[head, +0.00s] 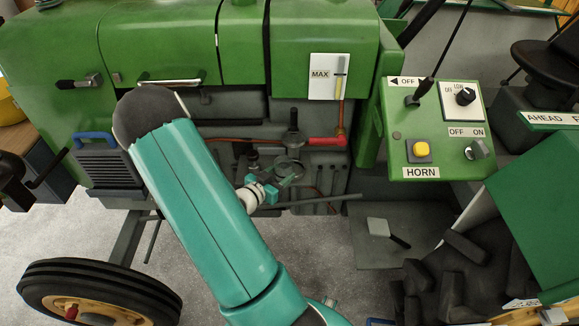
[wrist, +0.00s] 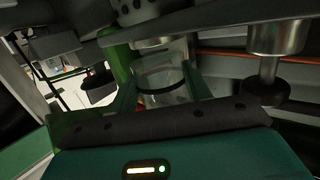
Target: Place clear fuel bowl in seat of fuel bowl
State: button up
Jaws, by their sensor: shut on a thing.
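The clear fuel bowl (wrist: 166,82) is between the two green fingers of my gripper (wrist: 158,92) in the wrist view. It looks like a clear cup with a dark ring around it. My gripper is shut on it. A grey metal fitting (wrist: 162,43), which looks like the bowl's seat, is just above the bowl; I cannot tell whether they touch. In the head view my gripper (head: 272,190) is at the tractor's open engine side, next to a round grey part (head: 288,168). The bowl is hard to make out there.
A metal stem with a black knob (wrist: 264,88) hangs right of the bowl. In the head view a red hose end (head: 326,141) is above right of my gripper, and a grey rod (head: 325,200) runs below it. The green control panel (head: 425,130) stands at right.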

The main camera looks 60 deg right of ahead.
aim_at(289, 165)
jog(key=shift+x, duration=0.8)
jog(key=x, duration=0.3)
jog(key=shift+s+d+r, duration=0.1)
jog(key=shift+d+r, duration=0.2)
jog(key=shift+d, duration=0.1)
jog(key=shift+f, duration=0.7)
jog(key=shift+f, duration=0.1)
jog(key=o, duration=1)
jog(key=shift+o, duration=0.2)
